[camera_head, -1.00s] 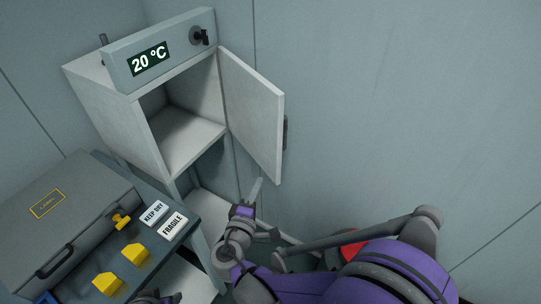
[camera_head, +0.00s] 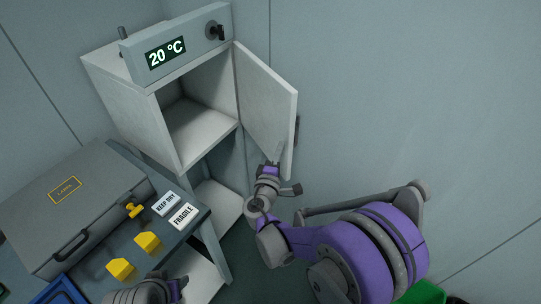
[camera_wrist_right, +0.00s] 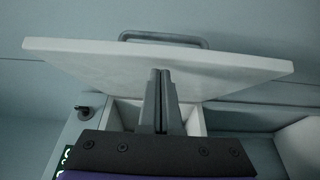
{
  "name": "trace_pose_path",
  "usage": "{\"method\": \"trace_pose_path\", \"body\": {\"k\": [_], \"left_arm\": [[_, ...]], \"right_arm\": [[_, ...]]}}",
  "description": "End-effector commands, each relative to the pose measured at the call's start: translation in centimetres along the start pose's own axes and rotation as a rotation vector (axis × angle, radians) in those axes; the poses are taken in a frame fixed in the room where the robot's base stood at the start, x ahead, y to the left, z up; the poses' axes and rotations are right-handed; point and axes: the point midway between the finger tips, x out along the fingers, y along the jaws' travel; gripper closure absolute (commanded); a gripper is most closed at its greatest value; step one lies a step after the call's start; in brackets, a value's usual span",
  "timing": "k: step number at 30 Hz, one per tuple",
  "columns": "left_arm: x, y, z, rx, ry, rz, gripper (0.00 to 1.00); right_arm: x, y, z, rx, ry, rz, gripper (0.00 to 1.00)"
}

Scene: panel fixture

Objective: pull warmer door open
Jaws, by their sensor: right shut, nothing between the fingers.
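The warmer (camera_head: 125,110) is a white box with a grey panel on top reading 20 °C. Its door (camera_head: 266,98) stands open on the right side, and the inside (camera_head: 200,115) shows empty. My right gripper (camera_head: 277,152) is shut and empty, in front of the lower inner face of the door; I cannot tell whether it touches. In the right wrist view the shut fingers (camera_wrist_right: 160,75) point at the door panel (camera_wrist_right: 220,68), with the door's dark handle (camera_wrist_right: 163,39) beyond its far edge. Part of my left arm shows at the bottom edge; its fingertips are unclear.
A grey case (camera_head: 60,190) lies on the table (camera_head: 203,218) at left, with yellow blocks (camera_head: 147,243), a KEEP DRY label (camera_head: 166,203) and a FRAGILE label (camera_head: 184,216). A blue bin (camera_head: 62,292) and a green object (camera_head: 424,293) are at the bottom. The wall right of the door is bare.

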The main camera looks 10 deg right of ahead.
Motion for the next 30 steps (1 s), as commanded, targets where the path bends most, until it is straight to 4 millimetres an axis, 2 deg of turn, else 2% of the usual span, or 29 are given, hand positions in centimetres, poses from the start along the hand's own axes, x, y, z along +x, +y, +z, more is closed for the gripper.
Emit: {"method": "trace_pose_path", "body": {"k": [14, 17, 24, 30], "left_arm": [[-0.1, 0.0, -0.1, 0.0, 0.001, 0.0, 0.5], [-0.1, 0.0, -0.1, 0.0, 0.0, 0.0, 0.5], [-0.1, 0.0, -0.1, 0.0, 0.0, 0.0, 0.5], [-0.1, 0.0, -0.1, 0.0, 0.001, 0.0, 0.5]], "right_arm": [[0.6, 0.0, 0.6, 0.0, 0.001, 0.0, 1.0], [1.3, 0.0, 1.6, -0.001, -0.004, 0.001, 1.0], [4.6, 0.0, 4.9, -0.001, -0.003, 0.0, 1.0], [5.2, 0.0, 5.4, -0.001, 0.001, 0.0, 1.0]]}}
